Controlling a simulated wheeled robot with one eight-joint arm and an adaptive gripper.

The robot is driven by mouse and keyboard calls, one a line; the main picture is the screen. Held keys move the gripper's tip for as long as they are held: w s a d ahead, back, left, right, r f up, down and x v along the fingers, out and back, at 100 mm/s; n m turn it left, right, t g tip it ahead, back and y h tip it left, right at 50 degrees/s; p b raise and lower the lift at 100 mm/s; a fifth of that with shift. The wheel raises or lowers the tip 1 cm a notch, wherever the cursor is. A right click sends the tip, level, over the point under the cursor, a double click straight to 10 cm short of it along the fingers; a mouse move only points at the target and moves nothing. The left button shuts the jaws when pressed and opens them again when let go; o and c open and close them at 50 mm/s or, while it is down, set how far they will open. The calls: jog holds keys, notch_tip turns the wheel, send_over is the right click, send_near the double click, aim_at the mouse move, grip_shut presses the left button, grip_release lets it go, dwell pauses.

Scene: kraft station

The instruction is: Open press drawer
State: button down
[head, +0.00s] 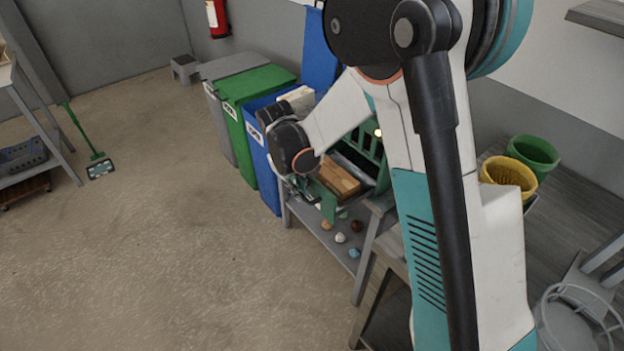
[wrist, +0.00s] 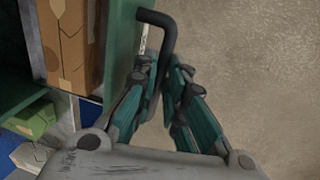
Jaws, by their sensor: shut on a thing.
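The green press (head: 367,150) stands on a grey table, partly behind my arm. Its green drawer (head: 327,203) stands out on the near left side, with a brown cardboard block (head: 338,178) in it. The block also shows in the wrist view (wrist: 68,45), behind the green drawer panel (wrist: 121,48). A bent black handle (wrist: 167,22) sticks out from this panel. My gripper (wrist: 167,78) is shut on the handle's lower part, which shows between the fingers. In the head view my gripper (head: 306,188) is small and partly hidden by my wrist.
Blue (head: 262,150), green (head: 240,120) and grey bins stand left of the press. Several small lumps (head: 340,238) lie on the table's lower shelf. Yellow (head: 510,175) and green (head: 533,152) buckets stand to the right.

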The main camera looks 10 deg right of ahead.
jog(key=shift+s+a, duration=0.4)
jog(key=shift+a, duration=0.4)
jog(key=c, duration=1.7)
grip_release()
jog(key=shift+o, duration=0.2)
jog(key=shift+r, duration=0.1)
notch_tip(320, 180, up, 12)
jog(key=a, duration=0.2)
jog(key=shift+s+f, duration=0.2)
jog(key=shift+s, duration=0.25)
